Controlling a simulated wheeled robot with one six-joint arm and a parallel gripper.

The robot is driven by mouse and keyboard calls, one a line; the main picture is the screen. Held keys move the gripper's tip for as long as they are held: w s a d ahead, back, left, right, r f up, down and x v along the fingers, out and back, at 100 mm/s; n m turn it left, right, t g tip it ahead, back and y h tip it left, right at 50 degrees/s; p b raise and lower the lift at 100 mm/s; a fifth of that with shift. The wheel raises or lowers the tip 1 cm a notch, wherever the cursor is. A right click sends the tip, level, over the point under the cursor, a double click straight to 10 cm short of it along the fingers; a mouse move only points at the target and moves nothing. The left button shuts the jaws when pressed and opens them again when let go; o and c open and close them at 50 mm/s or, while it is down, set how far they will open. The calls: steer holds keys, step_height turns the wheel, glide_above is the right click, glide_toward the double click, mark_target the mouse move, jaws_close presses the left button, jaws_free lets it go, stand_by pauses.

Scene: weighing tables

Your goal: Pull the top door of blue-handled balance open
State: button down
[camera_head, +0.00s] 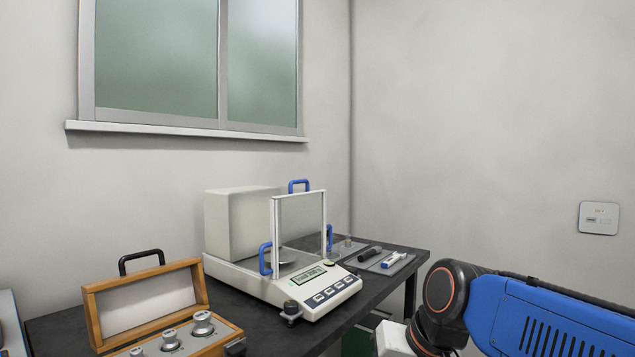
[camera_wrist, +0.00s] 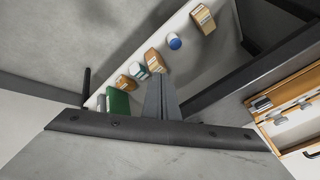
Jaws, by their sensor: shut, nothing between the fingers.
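The blue-handled balance (camera_head: 322,283) stands on the dark table in the head view, with a glass draft shield (camera_head: 300,225) framed in white. A blue handle (camera_head: 299,182) stands up at the top of the shield. Other blue handles are on its left side (camera_head: 265,259) and right side (camera_head: 330,238). The top door's own panel is seen too edge-on to tell its position. My gripper (camera_wrist: 161,82) is shut and empty in the wrist view, apart from the balance, which does not show there. In the head view only my arm shows, at the lower right.
An open wooden weight case (camera_head: 145,292) sits left of the balance on the dark table (camera_head: 393,296). A pale block (camera_head: 235,222) stands behind the balance. Grey trays with small tools (camera_head: 386,262) lie to its right. The wrist view shows a shelf with several small boxes (camera_wrist: 203,18).

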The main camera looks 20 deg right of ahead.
steer(key=w+d+r+m+t+y, duration=0.25)
steer(key=w+r, duration=0.55)
steer(key=r, duration=0.4)
steer(key=w+d+r+m+t+y, duration=0.1)
steer(key=w+r+m+t+y, duration=0.15)
steer(key=w+r, duration=0.75)
steer(key=w+d+r+m+t+y, duration=0.1)
steer(key=w+r+m+t+y, duration=0.15)
steer(key=w+r, duration=0.75)
glide_toward(287, 192)
steer(key=r, duration=0.1)
steer(key=w+a+r+h, duration=0.1)
steer(key=shift+r, duration=0.25)
steer(key=x, duration=0.3)
steer(key=r+x, duration=0.1)
steer(key=x, duration=0.4)
steer(key=shift+w+a+r, duration=0.25)
steer(key=shift+w+a, duration=0.1)
steer(key=shift+w, duration=0.05)
steer(key=shift+s, duration=0.1)
